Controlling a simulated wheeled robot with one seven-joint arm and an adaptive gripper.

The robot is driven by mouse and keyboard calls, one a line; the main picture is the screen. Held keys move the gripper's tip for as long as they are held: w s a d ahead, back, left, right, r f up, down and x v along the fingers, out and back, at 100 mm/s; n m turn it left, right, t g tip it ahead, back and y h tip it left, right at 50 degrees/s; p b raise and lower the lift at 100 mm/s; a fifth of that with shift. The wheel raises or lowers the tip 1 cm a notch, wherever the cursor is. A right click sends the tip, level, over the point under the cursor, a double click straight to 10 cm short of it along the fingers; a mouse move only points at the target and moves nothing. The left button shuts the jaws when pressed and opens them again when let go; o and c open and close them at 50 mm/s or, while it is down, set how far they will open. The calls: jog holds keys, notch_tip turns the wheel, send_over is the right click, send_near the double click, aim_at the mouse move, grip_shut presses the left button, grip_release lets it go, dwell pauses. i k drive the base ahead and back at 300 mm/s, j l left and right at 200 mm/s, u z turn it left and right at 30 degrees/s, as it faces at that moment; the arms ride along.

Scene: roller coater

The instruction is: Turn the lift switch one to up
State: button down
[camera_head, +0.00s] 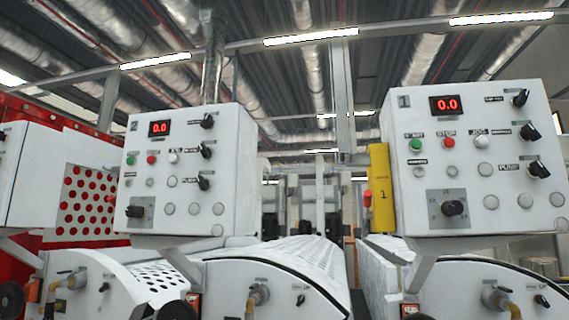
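The white control box numbered 1 (470,240) is at the right, with a red 0.0 display. It has three black rotary switches near its right edge: upper (520,97), middle (530,131) and lower (538,169). A black dial (453,208) sits at its lower left. Below the box, the white machine end has a tilted black lever switch (541,300) under a small label. The labels are too small to read surely, so I cannot tell which switch is the lift switch, or its setting. My gripper is not in view.
A similar control box numbered 2 (185,228) stands left of centre, with its own machine end and black lever (300,299) below. A yellow box (381,190) is fixed beside box 1. Valve fittings (494,298) stick out below.

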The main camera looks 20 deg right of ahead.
aim_at(539, 300)
jog(key=z, duration=1.7)
jog(key=i+l+z, duration=0.1)
jog(key=i+z, duration=0.4)
jog(key=k, duration=0.1)
